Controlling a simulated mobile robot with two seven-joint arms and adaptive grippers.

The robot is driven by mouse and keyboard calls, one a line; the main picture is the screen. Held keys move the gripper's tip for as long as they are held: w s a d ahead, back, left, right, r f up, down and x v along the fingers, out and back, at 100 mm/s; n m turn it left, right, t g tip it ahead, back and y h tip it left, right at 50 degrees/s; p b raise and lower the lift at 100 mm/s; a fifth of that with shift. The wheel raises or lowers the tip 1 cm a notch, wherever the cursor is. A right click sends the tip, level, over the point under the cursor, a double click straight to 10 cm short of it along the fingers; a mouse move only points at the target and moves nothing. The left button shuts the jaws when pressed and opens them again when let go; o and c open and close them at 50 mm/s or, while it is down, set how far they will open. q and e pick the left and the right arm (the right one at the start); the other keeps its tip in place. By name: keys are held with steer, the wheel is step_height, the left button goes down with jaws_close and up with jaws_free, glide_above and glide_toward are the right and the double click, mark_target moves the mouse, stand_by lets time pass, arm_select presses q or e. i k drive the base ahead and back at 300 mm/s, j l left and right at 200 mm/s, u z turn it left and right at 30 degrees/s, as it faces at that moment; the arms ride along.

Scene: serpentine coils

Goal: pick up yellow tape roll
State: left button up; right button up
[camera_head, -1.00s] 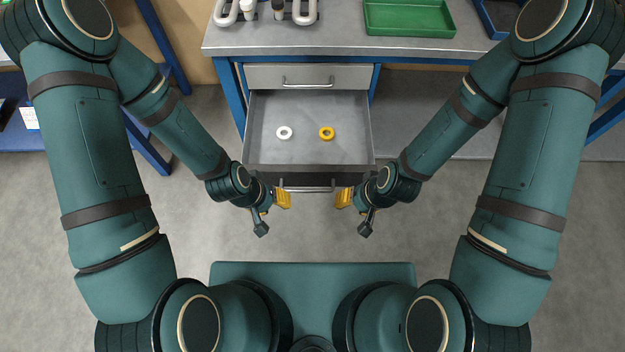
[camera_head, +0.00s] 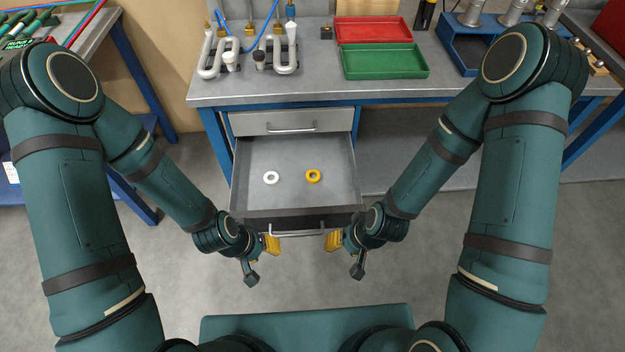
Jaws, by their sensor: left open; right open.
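The yellow tape roll (camera_head: 313,176) lies flat in the open lower drawer (camera_head: 290,198), right of the middle. A white tape roll (camera_head: 271,178) lies to its left, apart from it. My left gripper (camera_head: 270,243) is open and empty near the left end of the drawer's front handle. My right gripper (camera_head: 335,241) is open and empty near the handle's right end. Both have yellow finger pads and are on the near side of the drawer, apart from the yellow tape roll. Whether either touches the handle I cannot tell.
The shut upper drawer (camera_head: 290,122) is above the open one. On the workbench (camera_head: 310,90) stand white serpentine coils (camera_head: 277,55), a green tray (camera_head: 385,62), a red tray (camera_head: 372,30) and a blue holder (camera_head: 465,50). Another table (camera_head: 75,45) stands at the left.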

mark_target(311, 171)
steer(key=i+l, duration=0.1)
steer(key=l, duration=0.5)
steer(key=i+l+u, duration=0.1)
steer(key=l+u, duration=0.5)
steer(key=u, duration=1.05)
steer(key=i+l, duration=0.05)
steer(key=l, duration=0.05)
